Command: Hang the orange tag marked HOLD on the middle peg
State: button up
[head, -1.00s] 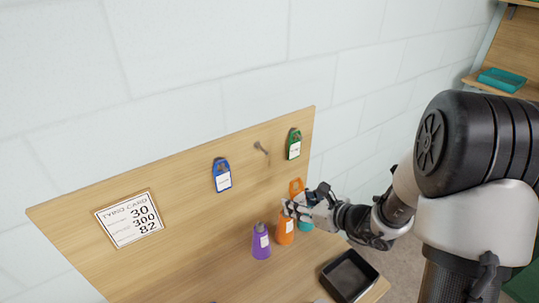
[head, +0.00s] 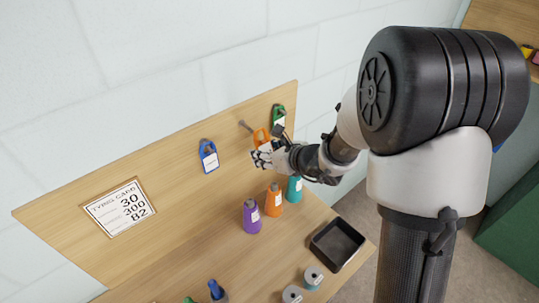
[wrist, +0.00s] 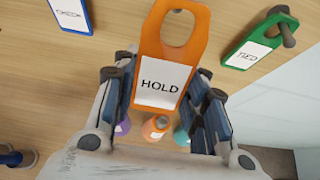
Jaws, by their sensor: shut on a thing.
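The orange tag (wrist: 188,48) marked HOLD is between the fingers of my gripper (wrist: 163,108) in the wrist view, upright with its loop hole at the top. In the head view the orange tag (head: 262,138) stands just below and right of the bare middle peg (head: 244,126), and my gripper (head: 264,158) is shut on its lower part. The blue tag (head: 209,156) hangs on the left peg and the green tag (head: 278,116) on the right peg. The green tag (wrist: 250,42) reads TIED in the wrist view.
Purple (head: 251,217), orange (head: 274,201) and teal (head: 294,190) cones stand on the bench below the board. A black tray (head: 337,245) sits at the bench's right edge. A typing card (head: 119,208) is on the board at left.

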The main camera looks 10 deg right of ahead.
jog(key=shift+w+a+f, duration=0.25)
jog(key=shift+w+a, duration=0.35)
jog(key=shift+w, duration=0.3)
jog(key=shift+w+a+f, duration=0.3)
jog(key=shift+w+a, duration=0.25)
jog(key=shift+w, duration=0.3)
jog(key=shift+w+a+f, duration=0.25)
jog(key=shift+w+a, duration=0.35)
jog(key=shift+w, duration=0.3)
jog(key=shift+b, duration=0.3)
jog(key=o, duration=0.9)
